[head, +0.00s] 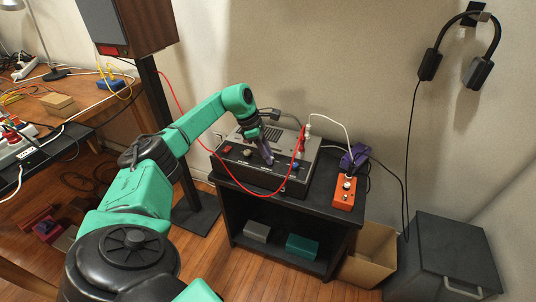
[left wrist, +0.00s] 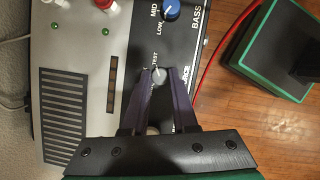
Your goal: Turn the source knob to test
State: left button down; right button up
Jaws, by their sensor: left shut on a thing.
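The source knob (left wrist: 158,74) is a small grey knob on the black panel of the grey and black amplifier (left wrist: 68,60), in the left wrist view. The word TEST is printed close to it. Its pointer is too small to read. My left gripper (left wrist: 160,76) has its purple fingers on both sides of the knob and is shut on it. In the head view the left gripper (head: 267,157) reaches down onto the front panel of the amplifier (head: 232,166) and hides the knob. My right gripper is in neither view.
A blue knob (left wrist: 170,10) sits beside the source knob. A red cable (head: 291,190) loops across the amplifier's front. The amplifier stands on a black shelf unit (head: 235,212) with an orange box (head: 345,192) to its right. Headphones (head: 480,72) hang on the wall.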

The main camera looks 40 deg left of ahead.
pick_arm(q)
jog(key=c, duration=0.7)
grip_release()
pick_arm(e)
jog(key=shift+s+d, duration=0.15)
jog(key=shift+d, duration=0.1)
pick_arm(q)
jog(key=shift+a+r, duration=0.1)
jog(key=shift+r, duration=0.15)
jog(key=p+v, duration=0.1)
jog(key=v, duration=1.3)
jog(key=shift+p, duration=0.35)
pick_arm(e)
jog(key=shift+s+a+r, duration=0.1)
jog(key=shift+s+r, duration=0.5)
